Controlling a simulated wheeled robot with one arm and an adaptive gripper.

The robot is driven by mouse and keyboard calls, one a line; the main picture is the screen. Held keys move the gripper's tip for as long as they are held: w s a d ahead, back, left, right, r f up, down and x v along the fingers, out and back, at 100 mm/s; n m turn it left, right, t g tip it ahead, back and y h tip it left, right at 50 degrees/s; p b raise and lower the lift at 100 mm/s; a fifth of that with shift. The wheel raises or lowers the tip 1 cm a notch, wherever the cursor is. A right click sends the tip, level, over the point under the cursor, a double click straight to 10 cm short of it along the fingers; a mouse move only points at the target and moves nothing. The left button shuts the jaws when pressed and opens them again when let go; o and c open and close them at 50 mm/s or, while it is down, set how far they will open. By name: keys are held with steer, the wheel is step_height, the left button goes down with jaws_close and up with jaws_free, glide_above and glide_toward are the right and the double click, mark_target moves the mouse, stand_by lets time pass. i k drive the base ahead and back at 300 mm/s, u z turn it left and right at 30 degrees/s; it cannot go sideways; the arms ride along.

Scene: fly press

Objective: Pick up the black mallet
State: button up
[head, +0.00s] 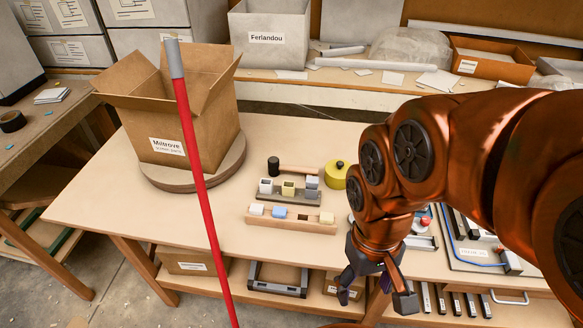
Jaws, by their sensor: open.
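The black mallet (274,166) lies near the middle of the wooden table. Its dark head is at the left and its light wooden handle points right, toward a yellow round object. My gripper (376,299) is open and empty, with its fingers pointing down and spread apart. In the picture it is right of and nearer than the mallet, in front of the table's front edge. It is well apart from the mallet.
Two racks of small blocks (289,188) (292,221) lie just in front of the mallet. A cardboard box (170,110) stands on a round turntable (200,181) at left. A red pole (200,180) crosses the view. The yellow round object (334,175) is beside the handle.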

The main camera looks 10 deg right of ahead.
mark_target(274, 168)
steer(key=k, duration=0.5)
steer(key=z, duration=1.1)
steer(key=i, duration=0.75)
steer(key=u, duration=2.35)
